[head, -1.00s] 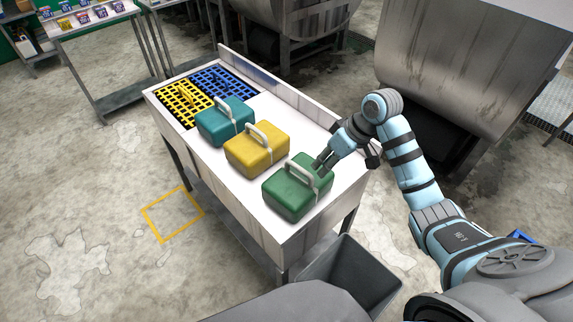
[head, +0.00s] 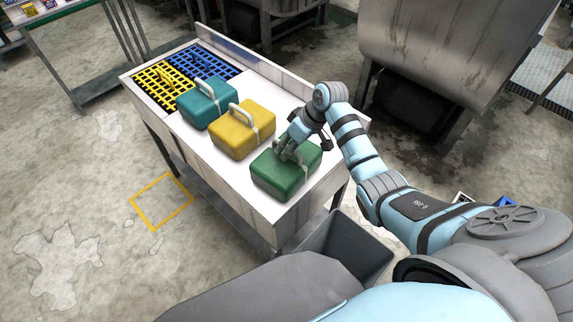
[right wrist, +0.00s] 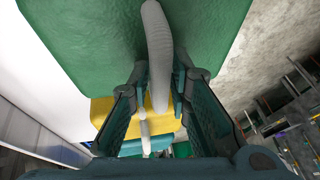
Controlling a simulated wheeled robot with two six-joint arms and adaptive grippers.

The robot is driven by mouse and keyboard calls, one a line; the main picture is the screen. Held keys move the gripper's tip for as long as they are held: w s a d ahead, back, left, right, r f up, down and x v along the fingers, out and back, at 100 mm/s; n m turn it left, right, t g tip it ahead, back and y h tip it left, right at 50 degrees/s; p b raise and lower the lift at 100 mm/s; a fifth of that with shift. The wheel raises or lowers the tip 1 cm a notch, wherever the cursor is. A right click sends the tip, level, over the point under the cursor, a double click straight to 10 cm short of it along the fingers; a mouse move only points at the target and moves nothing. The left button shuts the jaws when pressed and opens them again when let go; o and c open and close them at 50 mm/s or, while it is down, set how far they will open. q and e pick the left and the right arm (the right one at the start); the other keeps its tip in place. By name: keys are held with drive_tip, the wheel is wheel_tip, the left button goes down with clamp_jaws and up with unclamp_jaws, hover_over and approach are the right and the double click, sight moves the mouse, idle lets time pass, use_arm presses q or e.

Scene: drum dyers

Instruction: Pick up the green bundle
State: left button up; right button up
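The green bundle (head: 278,184) sits on the white bench top (head: 245,185) at its near right end. It is a rounded block with a pale carrying loop (right wrist: 157,45) on top. My right gripper (head: 289,152) is at this loop, above the bundle. In the right wrist view, the two fingers of my right gripper (right wrist: 162,85) stand apart, one on each side of the loop, with the green body (right wrist: 85,35) beyond. Small gaps show beside the loop. My left gripper is not in view.
A yellow bundle (head: 232,142) stands close beside the green one, with a teal bundle (head: 196,110) beyond it. Yellow (head: 163,84) and blue (head: 214,64) grids lie at the far end. A grey bin (head: 350,245) stands below the near end.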

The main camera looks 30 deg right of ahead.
drive_tip(key=shift+s+r, duration=0.1)
clamp_jaws()
drive_tip(key=shift+r, duration=0.1)
